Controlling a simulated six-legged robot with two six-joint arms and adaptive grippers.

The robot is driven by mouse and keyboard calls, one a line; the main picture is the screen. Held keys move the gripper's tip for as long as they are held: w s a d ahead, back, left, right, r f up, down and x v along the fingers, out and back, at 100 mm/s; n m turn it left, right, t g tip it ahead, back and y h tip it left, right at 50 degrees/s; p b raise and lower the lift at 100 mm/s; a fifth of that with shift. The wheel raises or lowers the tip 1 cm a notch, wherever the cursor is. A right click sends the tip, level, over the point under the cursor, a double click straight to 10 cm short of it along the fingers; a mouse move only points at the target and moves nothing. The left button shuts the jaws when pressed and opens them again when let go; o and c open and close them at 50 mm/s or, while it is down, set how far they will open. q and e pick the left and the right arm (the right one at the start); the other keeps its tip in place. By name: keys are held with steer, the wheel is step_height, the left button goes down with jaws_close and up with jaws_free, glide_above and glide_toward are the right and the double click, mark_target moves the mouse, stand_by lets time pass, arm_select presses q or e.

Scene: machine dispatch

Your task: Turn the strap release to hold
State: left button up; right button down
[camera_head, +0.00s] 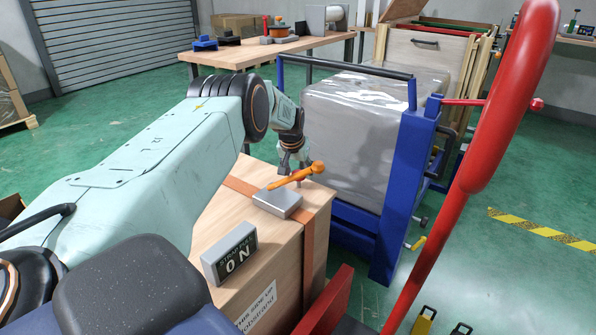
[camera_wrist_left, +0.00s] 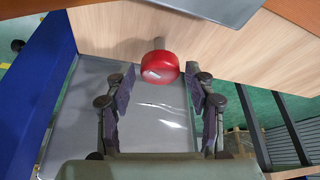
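A grey block (camera_head: 277,203) sits on top of a wooden crate (camera_head: 267,256), by an orange-brown strap (camera_head: 308,245). An orange lever (camera_head: 294,176) with a rounded end lies slanted above the block. My left gripper (camera_head: 293,160) is just behind the lever, partly hidden. In the left wrist view my left gripper (camera_wrist_left: 160,105) is open and empty. A red round knob (camera_wrist_left: 160,67) on a short stem shows between and beyond its fingers, against wood. My right gripper is not in view.
A blue cart (camera_head: 398,190) with a grey wrapped load (camera_head: 355,130) stands close behind the crate. A red bar (camera_head: 480,150) rises at the near right. A workbench (camera_head: 265,50) stands at the back.

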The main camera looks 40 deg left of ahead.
arm_select(q)
steer(key=c, duration=0.9)
steer(key=shift+o, duration=0.2)
steer(key=shift+f+m+h+b, duration=0.15)
steer(key=shift+m+h+b, duration=0.15)
steer(key=shift+m+b, duration=0.55)
steer(key=m+b, duration=0.1)
steer(key=b, duration=0.1)
steer(key=m+h+b, duration=0.1)
steer(key=m+b, duration=0.1)
steer(key=b, duration=0.1)
steer(key=shift+a+f+m+b, duration=0.1)
steer(key=shift+a+m+b, duration=0.1)
steer(key=shift+m+b, duration=0.1)
steer(key=shift+m+h+b, duration=0.8)
steer(key=shift+m+b, duration=0.55)
steer(key=shift+r, duration=0.2)
steer(key=o, duration=1.2)
steer(key=shift+c, duration=0.2)
steer(key=shift+r, duration=0.1)
